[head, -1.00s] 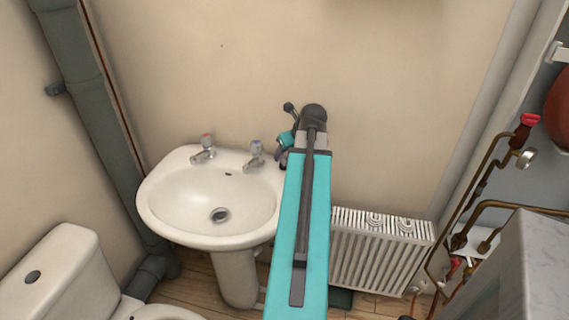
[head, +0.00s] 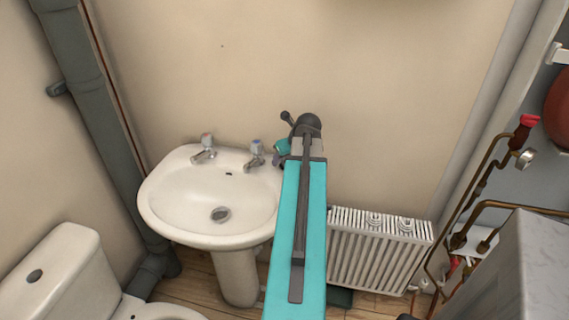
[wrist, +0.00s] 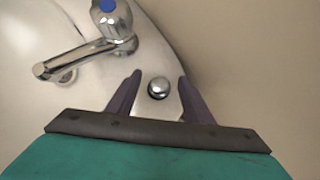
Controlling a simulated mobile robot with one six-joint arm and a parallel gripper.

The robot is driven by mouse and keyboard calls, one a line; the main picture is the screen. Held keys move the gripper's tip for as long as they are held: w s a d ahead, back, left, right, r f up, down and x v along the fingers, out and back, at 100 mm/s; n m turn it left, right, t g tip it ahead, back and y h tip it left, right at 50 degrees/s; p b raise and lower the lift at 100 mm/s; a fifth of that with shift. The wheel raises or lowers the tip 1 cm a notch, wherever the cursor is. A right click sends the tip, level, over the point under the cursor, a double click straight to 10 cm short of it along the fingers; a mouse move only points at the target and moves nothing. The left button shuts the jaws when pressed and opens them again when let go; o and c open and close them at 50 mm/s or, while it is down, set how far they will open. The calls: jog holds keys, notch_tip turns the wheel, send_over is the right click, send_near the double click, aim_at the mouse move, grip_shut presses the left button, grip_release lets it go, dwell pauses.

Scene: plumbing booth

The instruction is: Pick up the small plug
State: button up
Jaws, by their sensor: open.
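The small plug (wrist: 158,88) is a round, shiny chrome piece on the back right corner of the white sink (head: 165,210). In the head view the plug is hidden behind my arm. My gripper (wrist: 159,78) is open in the wrist view, its two dark purple fingers on either side of the plug. The plug sits apart from both fingers, nearly midway between them. I cannot tell how far the fingertips are above the sink top.
The blue-topped tap (wrist: 112,25) stands just left of my gripper; it also shows in the head view (head: 256,154). A red-topped tap (head: 206,147) is farther left. The wall is close on the right. A radiator (head: 378,252) and toilet (head: 62,272) stand below.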

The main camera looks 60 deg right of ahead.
grip_shut()
jog(key=shift+r, duration=0.1)
dwell(0.3)
jog(key=shift+r+b, duration=0.3)
jog(key=shift+r, duration=1.35)
jog(key=s+a, duration=0.1)
jog(key=s, duration=0.1)
jog(key=s+a+b, duration=0.1)
jog(key=s+a, duration=0.1)
jog(key=s+a+b, duration=0.1)
jog(key=s, duration=0.1)
jog(key=shift+s+a+r, duration=0.1)
jog(key=shift+a+r, duration=0.1)
jog(key=shift+a, duration=0.2)
jog(key=shift+s+a+b, duration=0.1)
jog(key=shift+s+b, duration=0.1)
jog(key=shift+b, duration=0.95)
jog(key=b, duration=0.3)
jog(key=shift+s+a, duration=0.25)
jog(key=shift+s, duration=0.05)
